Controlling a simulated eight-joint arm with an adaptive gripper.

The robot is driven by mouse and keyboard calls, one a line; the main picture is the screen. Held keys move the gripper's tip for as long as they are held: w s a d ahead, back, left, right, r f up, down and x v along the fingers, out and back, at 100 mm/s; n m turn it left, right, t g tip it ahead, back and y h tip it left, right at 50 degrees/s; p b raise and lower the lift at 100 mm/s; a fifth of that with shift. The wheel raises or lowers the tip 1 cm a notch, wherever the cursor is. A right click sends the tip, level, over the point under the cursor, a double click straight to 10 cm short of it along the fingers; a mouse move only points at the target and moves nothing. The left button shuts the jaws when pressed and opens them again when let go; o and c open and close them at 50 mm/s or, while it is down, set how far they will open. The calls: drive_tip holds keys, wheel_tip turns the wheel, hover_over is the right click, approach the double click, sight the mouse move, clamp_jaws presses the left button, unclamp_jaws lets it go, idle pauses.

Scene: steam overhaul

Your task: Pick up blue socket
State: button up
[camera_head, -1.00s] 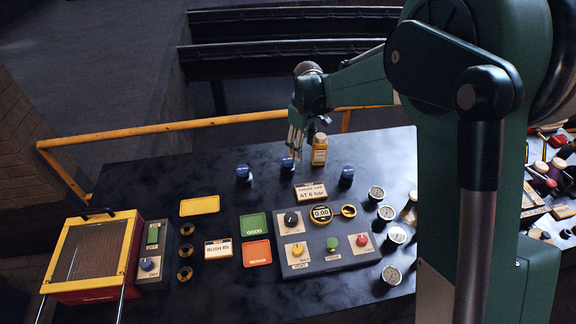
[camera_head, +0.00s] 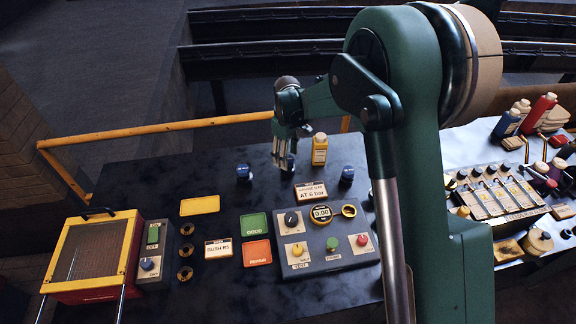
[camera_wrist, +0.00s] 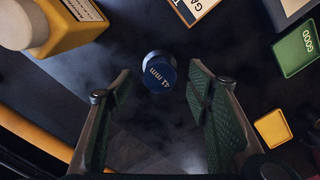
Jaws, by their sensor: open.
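Three blue sockets stand on the dark bench in the head view: a left one (camera_head: 243,172), a middle one (camera_head: 291,163) and a right one (camera_head: 347,173). My gripper (camera_head: 283,157) is at the middle socket and partly hides it. In the wrist view, a blue socket marked "41 mm" (camera_wrist: 158,73) shows between my two spread, green-padded fingers, near their tips. There is dark space on both sides of it, and neither finger appears to touch it. My gripper is open and empty.
A yellow bottle with a pale cap (camera_head: 319,150) stands close to the right of my gripper. A pressure sign (camera_head: 311,191) stands in front. A yellow tray (camera_head: 199,205) and a green tray (camera_head: 253,224) lie nearer. A yellow rail (camera_head: 150,128) runs behind.

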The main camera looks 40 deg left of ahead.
drive_tip(key=shift+f, duration=0.7)
drive_tip(key=shift+f, duration=0.1)
drive_tip(key=shift+d+f, duration=0.15)
drive_tip(key=shift+f, duration=2.35)
drive_tip(key=shift+c, duration=0.5)
drive_tip(key=c, duration=1.1)
